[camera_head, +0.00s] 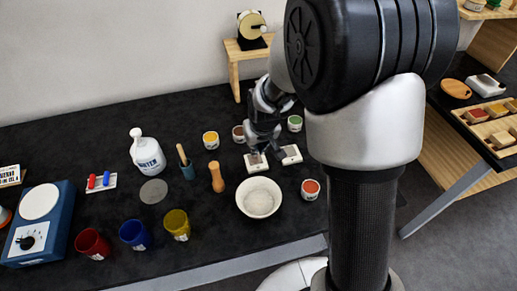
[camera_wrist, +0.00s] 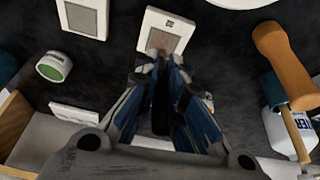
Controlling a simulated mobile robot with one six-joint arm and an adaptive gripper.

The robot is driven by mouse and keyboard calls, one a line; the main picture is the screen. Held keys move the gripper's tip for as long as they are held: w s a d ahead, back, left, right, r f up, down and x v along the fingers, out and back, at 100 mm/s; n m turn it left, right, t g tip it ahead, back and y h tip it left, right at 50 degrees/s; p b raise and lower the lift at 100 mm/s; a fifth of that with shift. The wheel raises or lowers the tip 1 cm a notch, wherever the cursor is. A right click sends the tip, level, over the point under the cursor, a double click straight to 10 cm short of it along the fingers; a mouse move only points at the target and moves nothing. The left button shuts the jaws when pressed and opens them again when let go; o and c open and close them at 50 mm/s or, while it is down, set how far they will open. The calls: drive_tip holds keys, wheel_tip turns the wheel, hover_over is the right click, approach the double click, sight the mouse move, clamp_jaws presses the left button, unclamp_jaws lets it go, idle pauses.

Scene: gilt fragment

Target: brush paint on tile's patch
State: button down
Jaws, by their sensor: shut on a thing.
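A white-framed tile (camera_head: 256,167) lies under my gripper (camera_head: 263,146); it also shows in the wrist view (camera_wrist: 183,24), with a grey patch and a reddish-brown area near the fingertips. A second white-framed tile (camera_head: 291,154) lies beside it to the right; in the wrist view it is at the upper left (camera_wrist: 84,14). My gripper (camera_wrist: 161,62) points down over the first tile, shut on what seems to be the brush, a dark slim shape mostly hidden between the fingers. I cannot tell whether its tip touches the tile.
Paint pots with yellow (camera_head: 211,140), brown (camera_head: 238,132), green (camera_head: 295,123) and orange-red (camera_head: 310,189) tops stand around the tiles. A white bowl (camera_head: 258,198) is in front.

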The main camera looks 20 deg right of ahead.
drive_tip(key=shift+w, duration=0.2)
drive_tip(key=shift+f, duration=0.15)
drive_tip(key=shift+s, duration=0.4)
drive_tip(key=shift+s+b, duration=0.3)
drive_tip(key=shift+s, duration=0.75)
wheel_tip(320, 180, up, 6)
drive_tip(key=p, duration=0.4)
drive_tip(key=shift+p, duration=0.3)
